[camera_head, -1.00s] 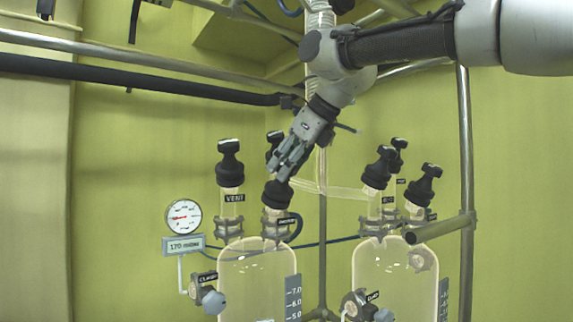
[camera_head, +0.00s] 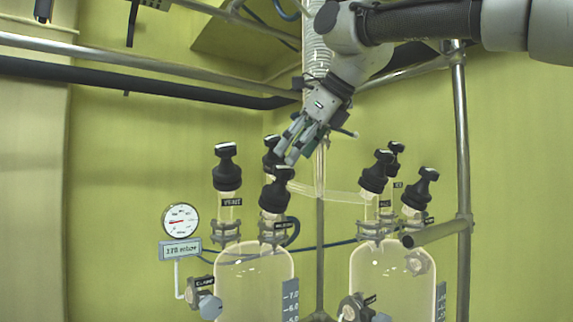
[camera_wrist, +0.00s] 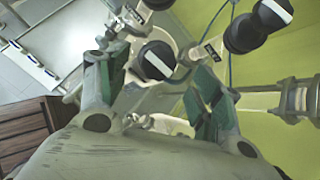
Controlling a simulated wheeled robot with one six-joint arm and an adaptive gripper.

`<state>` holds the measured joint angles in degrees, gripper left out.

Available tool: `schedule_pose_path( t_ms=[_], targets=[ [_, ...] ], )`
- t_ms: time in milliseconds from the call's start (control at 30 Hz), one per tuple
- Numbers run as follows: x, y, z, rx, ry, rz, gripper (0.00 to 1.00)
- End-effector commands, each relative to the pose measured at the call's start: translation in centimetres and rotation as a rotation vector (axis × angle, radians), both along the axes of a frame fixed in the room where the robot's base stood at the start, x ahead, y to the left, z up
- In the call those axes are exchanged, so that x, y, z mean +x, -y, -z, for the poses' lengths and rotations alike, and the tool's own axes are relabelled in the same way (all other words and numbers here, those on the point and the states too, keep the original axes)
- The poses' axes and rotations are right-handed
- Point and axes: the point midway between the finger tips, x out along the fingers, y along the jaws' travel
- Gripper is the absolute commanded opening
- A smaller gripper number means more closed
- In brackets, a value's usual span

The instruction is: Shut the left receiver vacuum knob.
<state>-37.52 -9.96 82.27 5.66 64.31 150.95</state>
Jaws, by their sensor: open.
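The left receiver (camera_head: 250,285) is a clear glass vessel with three black knobs on top. One is labelled VENT (camera_head: 227,170); another stands behind (camera_head: 271,152). The front knob (camera_head: 277,190) has a label too blurred to read, so I cannot confirm it is the vacuum knob. My gripper (camera_head: 292,146) is open, just above the front knob and pointing down at it. In the wrist view a black knob with a white stripe (camera_wrist: 157,60) shows between the green-padded fingers, apparently beyond their tips. My gripper (camera_wrist: 158,74) holds nothing.
The right receiver (camera_head: 392,290) carries several similar black knobs. A round gauge (camera_head: 181,220) with a display is left of the left receiver. Metal pipes (camera_head: 459,150) frame the right side, and a dark horizontal pipe (camera_head: 150,80) crosses behind.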

Motion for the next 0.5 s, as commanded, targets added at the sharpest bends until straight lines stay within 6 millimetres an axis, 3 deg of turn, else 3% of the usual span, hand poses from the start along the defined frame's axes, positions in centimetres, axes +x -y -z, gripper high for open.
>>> schedule_pose_path(
  t_ms=[200, 500],
  targets=[
    [-2.1, 2.1, -3.2, 0.001, 0.002, 0.0, 0.66],
    [-3.1, 3.1, -4.5, -0.001, -0.001, 0.0, 0.66]
  ],
)
